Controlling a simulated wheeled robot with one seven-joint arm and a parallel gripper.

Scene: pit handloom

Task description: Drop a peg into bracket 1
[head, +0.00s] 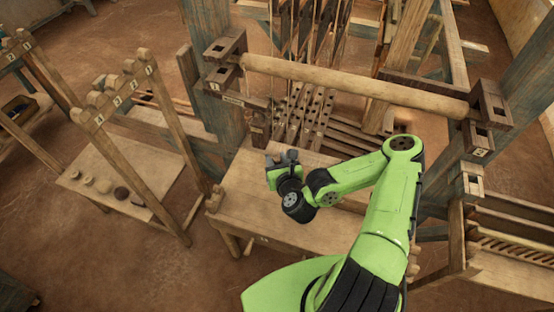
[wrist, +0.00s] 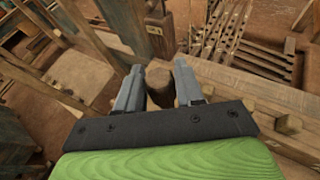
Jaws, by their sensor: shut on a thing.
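My gripper (head: 280,160) is over the wooden bench, below and to the right of bracket 1 (head: 222,88). In the wrist view my gripper (wrist: 159,82) is shut on a brown wooden peg (wrist: 160,88), which shows between the two grey fingers. The peg cannot be made out in the head view. Bracket 1 is a dark wooden block carrying a "1" label at the left end of a thick round beam (head: 350,88). The peg is apart from bracket 1 in the head view.
Bracket 2 (head: 478,140) is at the beam's right end. The bench (head: 245,200) lies under my gripper. A numbered wooden rack (head: 150,140) stands at left beside a low table (head: 125,185) with small round items. Loom posts and slats are behind.

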